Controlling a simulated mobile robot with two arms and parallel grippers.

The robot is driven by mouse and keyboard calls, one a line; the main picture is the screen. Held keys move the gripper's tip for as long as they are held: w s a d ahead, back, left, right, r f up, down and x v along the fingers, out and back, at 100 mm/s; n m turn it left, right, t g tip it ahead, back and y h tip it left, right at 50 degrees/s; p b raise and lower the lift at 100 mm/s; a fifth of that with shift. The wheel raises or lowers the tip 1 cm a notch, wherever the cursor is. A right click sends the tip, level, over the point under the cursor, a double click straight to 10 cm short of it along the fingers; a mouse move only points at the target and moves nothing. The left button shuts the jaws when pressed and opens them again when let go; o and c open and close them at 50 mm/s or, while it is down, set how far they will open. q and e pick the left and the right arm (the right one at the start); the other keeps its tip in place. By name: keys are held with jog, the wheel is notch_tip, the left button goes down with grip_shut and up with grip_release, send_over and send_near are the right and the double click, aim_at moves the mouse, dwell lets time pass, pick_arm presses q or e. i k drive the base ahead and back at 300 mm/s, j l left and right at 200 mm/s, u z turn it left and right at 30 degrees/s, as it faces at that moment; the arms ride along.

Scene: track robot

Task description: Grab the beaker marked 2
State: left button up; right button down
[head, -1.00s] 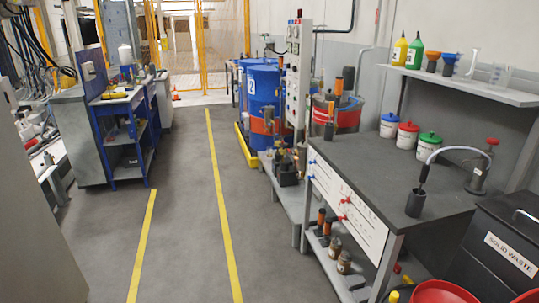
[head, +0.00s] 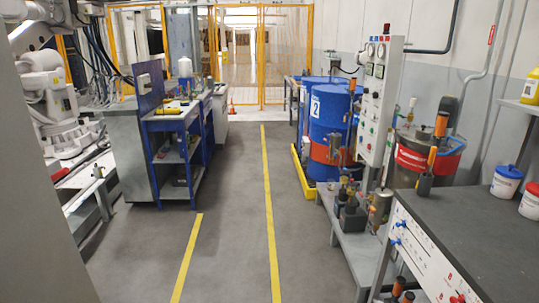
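No beaker shows in the head view now. A "2" is visible on a blue drum (head: 327,122) at the right of the aisle, which stands in a yellow tray (head: 305,179). Only the left end of the wall shelf (head: 524,106) is in view, with part of a yellow bottle (head: 534,86) on it. Neither of my grippers is in view.
A dark-topped bench (head: 463,238) with a blue-lidded tub (head: 505,183) fills the lower right. A control panel (head: 381,100) stands behind it. A blue workbench (head: 172,122) is on the left. The floor between the yellow lines (head: 271,225) is clear.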

aim_at(331, 185)
jog(key=i, duration=2.45)
jog(key=i+j+z, duration=0.1)
jog(key=i+z, duration=0.3)
jog(key=i+j+z, duration=0.3)
jog(key=i+z, duration=0.15)
jog(key=i+j+z, duration=0.8)
jog(key=j, duration=0.2)
